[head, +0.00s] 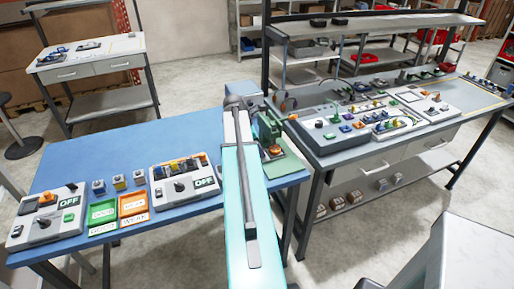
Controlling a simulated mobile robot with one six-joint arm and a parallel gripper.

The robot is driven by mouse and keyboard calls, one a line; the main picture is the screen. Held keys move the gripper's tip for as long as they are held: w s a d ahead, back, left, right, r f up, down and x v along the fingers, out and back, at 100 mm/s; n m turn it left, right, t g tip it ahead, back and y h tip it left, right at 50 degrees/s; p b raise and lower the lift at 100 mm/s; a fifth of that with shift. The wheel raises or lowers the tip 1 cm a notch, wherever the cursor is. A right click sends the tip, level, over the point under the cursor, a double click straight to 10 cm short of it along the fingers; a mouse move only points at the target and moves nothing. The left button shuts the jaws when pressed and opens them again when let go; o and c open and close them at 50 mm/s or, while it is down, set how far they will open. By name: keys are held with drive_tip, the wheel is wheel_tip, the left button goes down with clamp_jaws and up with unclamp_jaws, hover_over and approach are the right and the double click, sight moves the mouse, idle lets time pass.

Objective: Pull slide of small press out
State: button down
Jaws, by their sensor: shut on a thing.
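The small press (268,130) is a green stand with a green base plate (288,168) at the right end of the blue table, and an orange round part (275,150) shows low on it. My gripper (250,101) is at the left side of the press, at the far end of my arm. It is shut on the slide of the press, but my arm and wrist hide the fingertips and most of the slide. I cannot tell how far out the slide is.
On the blue table (120,150) stand two control boxes marked OFF (45,215) (185,178), small blocks, a green tray (102,212) and an orange tray (133,204). A grey workbench (400,150) with a control panel stands to the right, across a narrow gap.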

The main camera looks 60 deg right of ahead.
drive_tip(key=shift+s+a+p, duration=0.25)
drive_tip(key=shift+s+a, duration=0.6)
drive_tip(key=shift+s, duration=0.3)
drive_tip(key=shift+s+a+p, duration=0.2)
drive_tip(key=shift+s+a, duration=0.6)
drive_tip(key=shift+s, duration=0.3)
drive_tip(key=shift+s+a+p, duration=0.25)
drive_tip(key=shift+s+a, duration=0.6)
drive_tip(key=shift+s, duration=0.3)
drive_tip(key=c, duration=1.6)
unclamp_jaws()
drive_tip(key=shift+r, duration=0.15)
drive_tip(key=shift+w+a+r, duration=0.15)
drive_tip(key=shift+r, duration=0.25)
drive_tip(key=shift+b+v, duration=1.6)
drive_tip(key=shift+v, duration=4.75)
